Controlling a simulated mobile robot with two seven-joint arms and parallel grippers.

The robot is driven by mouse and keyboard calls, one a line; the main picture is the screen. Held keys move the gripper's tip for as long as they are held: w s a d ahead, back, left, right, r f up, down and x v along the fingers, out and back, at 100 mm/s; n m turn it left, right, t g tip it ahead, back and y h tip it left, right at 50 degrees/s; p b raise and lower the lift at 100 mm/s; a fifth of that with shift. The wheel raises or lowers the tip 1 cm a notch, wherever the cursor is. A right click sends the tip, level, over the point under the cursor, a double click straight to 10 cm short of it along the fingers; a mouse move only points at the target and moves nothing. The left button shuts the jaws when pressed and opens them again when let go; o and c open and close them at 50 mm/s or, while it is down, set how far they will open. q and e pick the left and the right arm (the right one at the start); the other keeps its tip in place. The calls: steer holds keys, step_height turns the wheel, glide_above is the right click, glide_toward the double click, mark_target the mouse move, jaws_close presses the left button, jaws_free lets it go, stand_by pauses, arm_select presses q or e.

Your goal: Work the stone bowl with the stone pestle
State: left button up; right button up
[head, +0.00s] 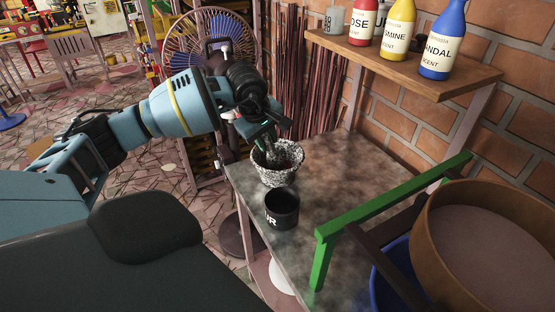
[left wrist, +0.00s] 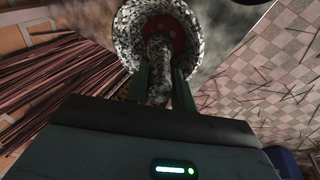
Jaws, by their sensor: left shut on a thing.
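The stone bowl (head: 277,176) is speckled black and white and stands near the far left edge of the grey table (head: 335,170). My left gripper (head: 268,137) is above the bowl, pointing down, and is shut on the stone pestle (head: 287,157). In the left wrist view the pestle (left wrist: 158,62) sits between the two green-grey fingers (left wrist: 160,85) and its far end reaches into the bowl (left wrist: 127,38). Something red with pale dots shows at the bottom of the bowl. Whether the pestle touches the bottom cannot be told. My right gripper is not in view.
A black cup (head: 282,208) stands just in front of the bowl. A green bar frame (head: 390,203) and a large brown round container (head: 490,240) are at the right. A wooden shelf (head: 420,70) with scent bottles hangs behind. Middle of the table is clear.

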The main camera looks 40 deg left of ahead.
arm_select(q)
steer(key=shift+s+d+f, duration=0.1)
steer(key=shift+s+d, duration=0.05)
steer(key=shift+s, duration=0.45)
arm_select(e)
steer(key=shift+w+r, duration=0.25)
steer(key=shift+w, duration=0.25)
arm_select(q)
steer(key=shift+d, duration=0.1)
steer(key=shift+s+d, duration=0.1)
steer(key=shift+d, duration=0.4)
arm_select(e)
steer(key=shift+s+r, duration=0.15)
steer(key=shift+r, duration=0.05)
arm_select(q)
steer(key=shift+w+d, duration=0.35)
steer(key=shift+d, duration=0.05)
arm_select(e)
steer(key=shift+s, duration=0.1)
arm_select(q)
steer(key=shift+w, duration=0.1)
